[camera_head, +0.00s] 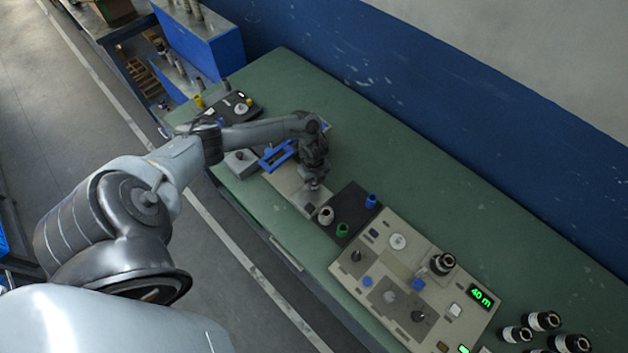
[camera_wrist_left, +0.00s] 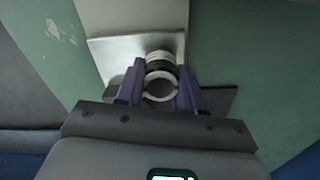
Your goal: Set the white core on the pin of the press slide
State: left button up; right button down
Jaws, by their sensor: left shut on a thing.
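My left gripper (camera_head: 314,186) points down over the pale press slide plate (camera_head: 293,183), at its end near the dark mat. In the left wrist view the gripper (camera_wrist_left: 160,92) is shut on the white core (camera_wrist_left: 160,76), a pale ring with an open end facing the camera and a dark band behind it. The core is upright between the purple fingers, over the bright metal plate (camera_wrist_left: 112,50). The pin is hidden behind the core and gripper. I cannot tell whether the core touches the slide. My right gripper is not in view.
A dark mat (camera_head: 351,213) beside the slide holds cream (camera_head: 326,215), green (camera_head: 343,230) and blue (camera_head: 371,201) cores. A blue frame (camera_head: 278,155) stands on the slide's other side. A beige machine panel (camera_head: 380,240) lies to the right. The green table (camera_head: 420,180) behind is clear.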

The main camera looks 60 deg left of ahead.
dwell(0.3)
pick_arm(q)
jog(key=o, duration=1.6)
jog(key=shift+c, duration=0.2)
jog(key=shift+r+p, duration=0.4)
jog(key=shift+p, duration=0.05)
notch_tip(320, 180, up, 7)
jog(key=p, duration=0.7)
